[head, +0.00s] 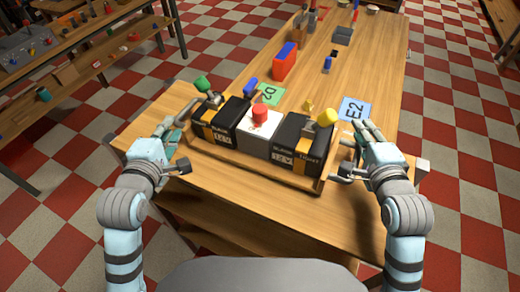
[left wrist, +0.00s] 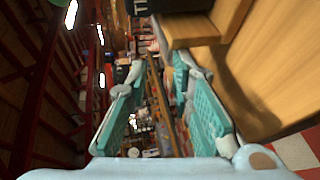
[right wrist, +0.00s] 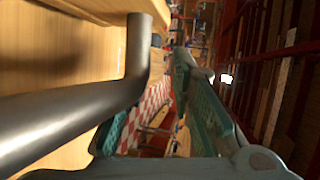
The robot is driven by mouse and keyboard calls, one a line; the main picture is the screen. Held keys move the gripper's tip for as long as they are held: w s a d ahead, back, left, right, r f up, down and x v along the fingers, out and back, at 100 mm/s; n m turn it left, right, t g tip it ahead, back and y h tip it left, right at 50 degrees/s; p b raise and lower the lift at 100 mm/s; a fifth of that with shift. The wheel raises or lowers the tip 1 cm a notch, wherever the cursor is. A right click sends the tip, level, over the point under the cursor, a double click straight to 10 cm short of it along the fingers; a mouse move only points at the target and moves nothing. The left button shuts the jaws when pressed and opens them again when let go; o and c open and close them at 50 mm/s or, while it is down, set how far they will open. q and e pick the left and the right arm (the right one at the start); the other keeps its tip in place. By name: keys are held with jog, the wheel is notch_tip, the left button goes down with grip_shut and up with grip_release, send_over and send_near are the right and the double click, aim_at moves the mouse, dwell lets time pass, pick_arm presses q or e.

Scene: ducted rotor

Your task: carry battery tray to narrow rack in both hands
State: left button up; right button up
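The battery tray (head: 252,168) is a low wooden tray standing on the wooden table. It holds a black battery (head: 222,122), a white block with a red knob (head: 258,132) and another black battery (head: 300,143). My left gripper (head: 172,128) is at the tray's left end, its fingers apart with nothing between them in the left wrist view (left wrist: 155,85). My right gripper (head: 362,135) is at the tray's right end, also open. A bent grey metal handle (right wrist: 95,108) lies close beside it in the right wrist view, not between its fingers. I cannot identify the narrow rack.
A green card (head: 269,94) and a blue card marked E2 (head: 355,110) lie behind the tray. A red and blue block (head: 285,62) stands farther back on the table. A wooden shelf unit (head: 85,70) with small items stands at the left.

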pick_arm(q)
jog(key=shift+o, duration=0.8)
jog(key=shift+s+a+r, duration=0.15)
jog(key=shift+s+r, duration=0.05)
jog(key=shift+s, duration=0.2)
pick_arm(e)
jog(key=shift+s+d+r, duration=0.15)
jog(key=shift+s+r, duration=0.05)
jog(key=shift+s, duration=0.2)
pick_arm(q)
jog(key=o, duration=0.3)
jog(key=shift+s+a+r, duration=0.1)
jog(key=shift+s, duration=0.15)
pick_arm(e)
jog(key=shift+s+d+r, duration=0.1)
jog(key=shift+s, duration=0.15)
pick_arm(q)
jog(key=shift+w+f, duration=0.2)
jog(key=shift+w, duration=0.15)
pick_arm(e)
jog(key=shift+o, duration=0.7)
jog(key=shift+w, duration=0.35)
pick_arm(q)
jog(key=shift+w, duration=0.1)
pick_arm(e)
jog(key=o, duration=0.4)
jog(key=shift+w+f, duration=0.1)
jog(key=shift+f, duration=0.1)
